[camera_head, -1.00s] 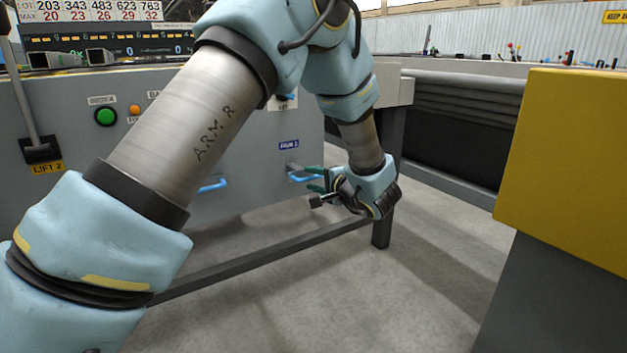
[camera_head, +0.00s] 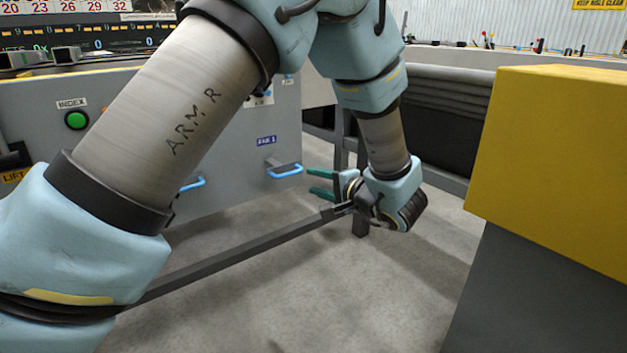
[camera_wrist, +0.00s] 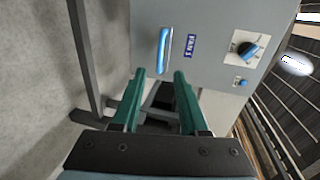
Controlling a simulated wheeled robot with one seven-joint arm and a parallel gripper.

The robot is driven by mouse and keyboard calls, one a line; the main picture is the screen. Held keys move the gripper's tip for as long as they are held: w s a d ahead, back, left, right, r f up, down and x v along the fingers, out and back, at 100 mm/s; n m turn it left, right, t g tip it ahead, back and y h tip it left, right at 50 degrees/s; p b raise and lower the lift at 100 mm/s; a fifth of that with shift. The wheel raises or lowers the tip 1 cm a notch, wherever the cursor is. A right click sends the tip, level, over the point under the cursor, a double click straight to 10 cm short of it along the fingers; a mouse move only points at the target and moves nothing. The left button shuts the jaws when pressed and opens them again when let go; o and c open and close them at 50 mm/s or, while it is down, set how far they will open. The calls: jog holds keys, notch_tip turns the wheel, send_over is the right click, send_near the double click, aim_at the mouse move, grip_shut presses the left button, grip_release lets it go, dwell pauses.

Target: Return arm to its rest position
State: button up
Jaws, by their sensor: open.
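My gripper (camera_head: 321,182) is at the end of my bent arm, low in front of the grey cabinet's right side. Its two green fingers point left in the head view, parted and with nothing between them. In the wrist view the open fingers (camera_wrist: 159,88) point toward the cabinet's lower part. A blue drawer handle (camera_head: 285,171) is just left of the fingertips, apart from them in the head view. The handle also shows in the wrist view (camera_wrist: 163,51), beyond the left finger.
The grey cabinet (camera_head: 225,150) has a green button (camera_head: 77,120) and a second blue handle (camera_head: 192,183). A dark rail (camera_head: 235,257) runs low across the floor. A yellow-topped block (camera_head: 560,150) stands close on the right. Bare concrete floor (camera_head: 300,300) lies below my gripper.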

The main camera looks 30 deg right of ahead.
dwell(0.3)
jog(key=w+a+n+g+y+p, duration=0.1)
jog(key=w+a+n+g+y, duration=0.2)
jog(key=a, duration=0.8)
jog(key=w+a+n+g+y, duration=0.1)
jog(key=w+a+g+y, duration=0.25)
jog(key=a, duration=0.65)
jog(key=s+a+r+n+g+h+p, duration=0.1)
jog(key=s+a+n+g+h, duration=0.25)
jog(key=a, duration=0.35)
jog(key=s+a+n+g+h+p, duration=0.1)
jog(key=s+a+n+g+h, duration=0.1)
jog(key=a+n, duration=0.35)
jog(key=s+a+r+n+g+h+p, duration=0.1)
jog(key=s+a+n+g+h, duration=0.15)
jog(key=a, duration=0.65)
notch_tip(320, 180, up, 38)
jog(key=p, duration=3.8)
jog(key=shift+s+f, duration=0.15)
jog(key=shift+t, duration=0.25)
